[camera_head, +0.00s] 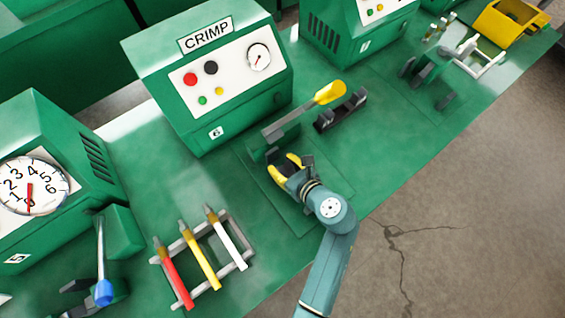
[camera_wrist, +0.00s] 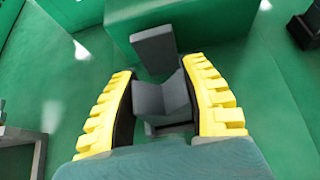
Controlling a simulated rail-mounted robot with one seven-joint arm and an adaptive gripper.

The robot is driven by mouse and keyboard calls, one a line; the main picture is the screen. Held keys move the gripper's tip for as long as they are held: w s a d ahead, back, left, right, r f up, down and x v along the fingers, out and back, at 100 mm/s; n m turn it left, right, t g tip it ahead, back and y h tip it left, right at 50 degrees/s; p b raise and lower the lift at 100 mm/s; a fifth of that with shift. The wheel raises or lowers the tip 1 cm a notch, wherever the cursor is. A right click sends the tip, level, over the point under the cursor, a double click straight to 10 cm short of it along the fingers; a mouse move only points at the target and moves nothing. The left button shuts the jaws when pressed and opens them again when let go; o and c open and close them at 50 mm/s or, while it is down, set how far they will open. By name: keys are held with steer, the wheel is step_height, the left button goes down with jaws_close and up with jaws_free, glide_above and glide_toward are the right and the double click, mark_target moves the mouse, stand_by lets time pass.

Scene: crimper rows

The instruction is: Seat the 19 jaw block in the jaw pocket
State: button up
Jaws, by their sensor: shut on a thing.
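My gripper (camera_head: 287,165) is in front of the crimper with the yellow-handled lever (camera_head: 326,94). In the wrist view, its two yellow-padded fingers (camera_wrist: 165,100) are shut on a grey jaw block (camera_wrist: 165,95) with a V-shaped notch. No number on the block can be read. A flat grey piece (camera_wrist: 154,48) stands just beyond the block, in front of the green crimper body (camera_wrist: 185,20). The jaw pocket is not clearly seen; my fingers and the block cover that area, and I cannot tell whether the block touches it.
A dark rack (camera_head: 341,110) with grey blocks stands right of the lever. The CRIMP machine (camera_head: 210,75) marked 6 stands behind. A rack of red, yellow and white-handled tools (camera_head: 200,255) lies at front left. The bench's front edge is near my arm.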

steer(key=shift+f+b, duration=0.3)
steer(key=shift+f, duration=0.2)
steer(key=o, duration=1.2)
steer(key=shift+o, duration=0.2)
steer(key=shift+f, duration=0.15)
steer(key=v, duration=1.2)
